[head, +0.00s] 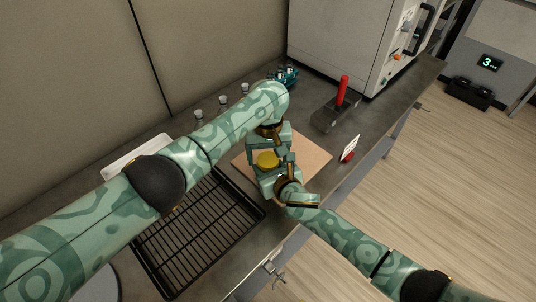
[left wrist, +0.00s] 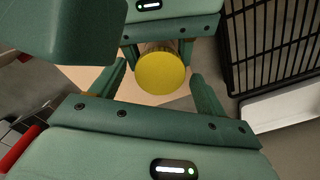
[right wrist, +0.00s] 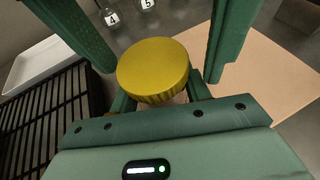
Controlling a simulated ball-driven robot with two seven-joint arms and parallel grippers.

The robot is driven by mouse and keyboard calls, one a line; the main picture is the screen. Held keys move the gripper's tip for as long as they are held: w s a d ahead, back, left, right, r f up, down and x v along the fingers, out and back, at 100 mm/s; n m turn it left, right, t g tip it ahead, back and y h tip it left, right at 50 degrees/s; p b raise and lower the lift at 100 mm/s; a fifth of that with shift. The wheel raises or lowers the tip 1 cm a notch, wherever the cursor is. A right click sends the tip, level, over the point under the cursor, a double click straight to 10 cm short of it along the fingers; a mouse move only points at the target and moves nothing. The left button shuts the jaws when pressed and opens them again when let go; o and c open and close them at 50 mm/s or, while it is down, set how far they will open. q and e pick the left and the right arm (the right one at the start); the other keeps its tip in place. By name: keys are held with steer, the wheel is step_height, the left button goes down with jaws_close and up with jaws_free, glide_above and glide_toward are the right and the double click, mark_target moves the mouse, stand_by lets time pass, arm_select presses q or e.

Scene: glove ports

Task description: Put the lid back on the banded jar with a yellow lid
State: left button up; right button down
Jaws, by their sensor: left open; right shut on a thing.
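The yellow lid (head: 267,160) shows above the tan board, between my two grippers. It also shows in the left wrist view (left wrist: 160,73) and the right wrist view (right wrist: 153,70). It appears to sit on top of the jar; how firmly it is seated I cannot tell. The jar is almost entirely hidden under the lid and between the jaws, so its bands do not show. My right gripper (right wrist: 160,98) is shut on the jar below the lid. My left gripper (left wrist: 158,70) is open, its fingers on either side of the lid with gaps.
The tan board (head: 314,158) lies on the grey counter. A black wire rack (head: 200,235) and a white tray (head: 128,158) lie to the left. Small bottles (head: 198,115) stand behind. A red-handled block (head: 342,92), a small sign (head: 349,147) and a white cabinet (head: 340,45) are to the right.

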arm_select(q)
steer(key=shift+r, duration=2.25)
steer(key=shift+o, duration=0.4)
steer(key=o, duration=0.5)
step_height(320, 180, up, 12)
